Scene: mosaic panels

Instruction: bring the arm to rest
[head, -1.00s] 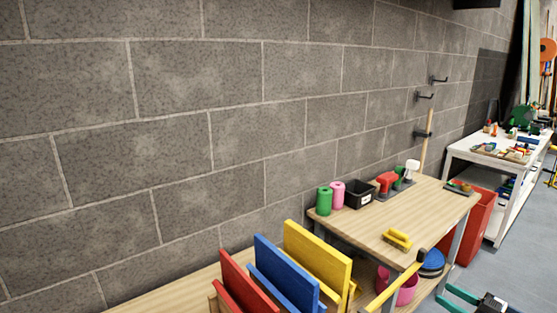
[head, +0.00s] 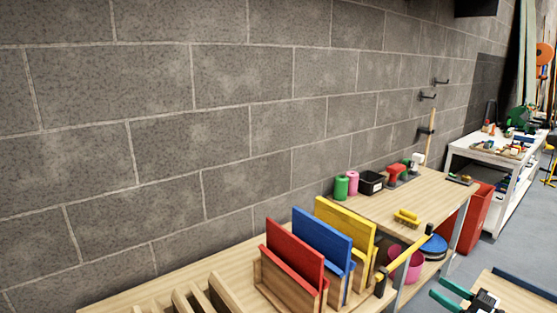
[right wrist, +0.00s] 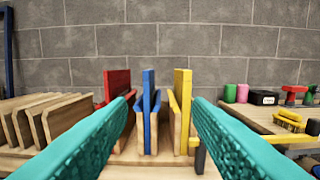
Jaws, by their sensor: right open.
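My right gripper (head: 452,292) is at the bottom right of the head view, with teal fingers. It is open and empty. In the right wrist view its fingers (right wrist: 163,98) spread wide on both sides of the panels, which stand beyond them. A red panel (head: 294,252), a blue panel (head: 323,238) and a yellow panel (head: 345,230) stand upright in wooden holders on the near bench. The same red (right wrist: 117,82), blue (right wrist: 148,90) and yellow (right wrist: 182,92) panels show in the wrist view. My left gripper is not in view.
An empty slotted wooden rack (head: 190,302) is left of the panels. The farther bench (head: 385,208) holds a green spool (head: 341,187), pink spool (head: 352,182), black bin (head: 371,183) and yellow brush (head: 406,217). A red bin (head: 474,218) stands beside it. A block wall runs behind.

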